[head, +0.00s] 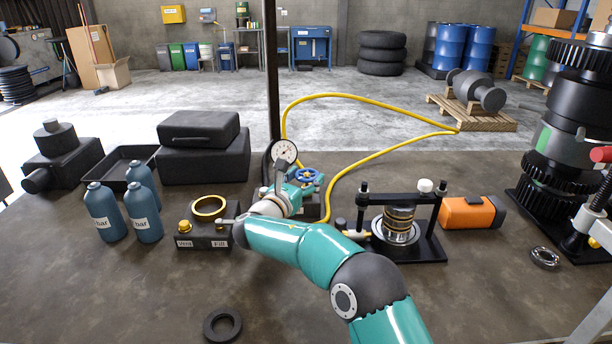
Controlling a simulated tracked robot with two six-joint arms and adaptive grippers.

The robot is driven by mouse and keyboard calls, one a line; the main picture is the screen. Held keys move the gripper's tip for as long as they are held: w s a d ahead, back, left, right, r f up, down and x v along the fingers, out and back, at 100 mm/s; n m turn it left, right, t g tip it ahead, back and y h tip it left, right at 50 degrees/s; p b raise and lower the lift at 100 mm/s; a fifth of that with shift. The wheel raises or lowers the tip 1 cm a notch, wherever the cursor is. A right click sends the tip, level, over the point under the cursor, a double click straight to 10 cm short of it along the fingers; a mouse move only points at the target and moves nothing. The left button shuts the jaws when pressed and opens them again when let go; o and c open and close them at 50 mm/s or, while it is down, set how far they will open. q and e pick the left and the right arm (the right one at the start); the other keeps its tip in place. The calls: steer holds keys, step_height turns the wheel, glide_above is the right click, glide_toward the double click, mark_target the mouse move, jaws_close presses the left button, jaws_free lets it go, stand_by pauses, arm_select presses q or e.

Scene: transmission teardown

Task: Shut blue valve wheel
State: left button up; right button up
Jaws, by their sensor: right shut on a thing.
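My right gripper (298,189) is at the wheel's near left side and is shut on the wheel. The fingertips are small and partly hidden, so the exact contact does not show. My left gripper is not in view.
A yellow hose (335,170) loops from the fixture. The block with a brass ring (208,208) stands left, the black press (408,245) right. Blue bottles (105,215) and an orange box (470,212) stand farther out. A black ring (222,325) lies in front.

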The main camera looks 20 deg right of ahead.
steer(key=shift+r, duration=0.1)
steer(key=o, duration=1.1)
steer(key=shift+o, duration=0.2)
steer(key=shift+a, duration=0.1)
steer(key=v, duration=1.2)
